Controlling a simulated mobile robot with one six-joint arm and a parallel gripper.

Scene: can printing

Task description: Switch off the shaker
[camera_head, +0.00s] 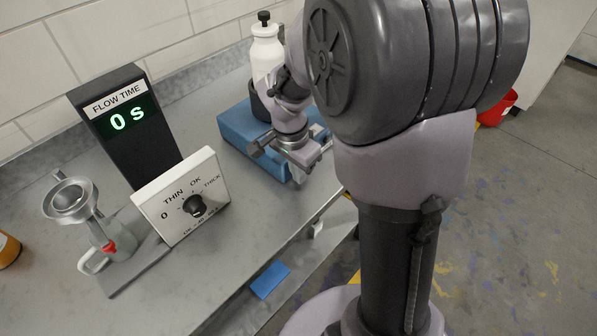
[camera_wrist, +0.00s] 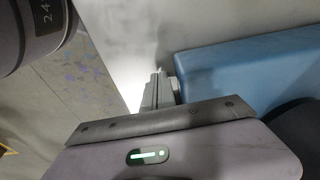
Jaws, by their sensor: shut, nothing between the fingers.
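The shaker is a blue box (camera_head: 240,128) on the grey counter. A white bottle (camera_head: 266,48) with a black top stands in its dark holder (camera_head: 260,103). My gripper (camera_head: 299,178) is shut and empty, beside the front right part of the box in the head view. In the wrist view the closed fingers (camera_wrist: 157,88) lie just left of the blue box (camera_wrist: 245,70); I cannot tell whether they touch it. My arm hides part of the box and bottle. No switch on the shaker can be made out.
A flow time display (camera_head: 125,125) reading 0 s and a white dial panel (camera_head: 182,197) stand left of the shaker. A metal funnel cup (camera_head: 70,200) and a mug (camera_head: 118,242) are further left. A blue item (camera_head: 269,280) lies on the lower shelf.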

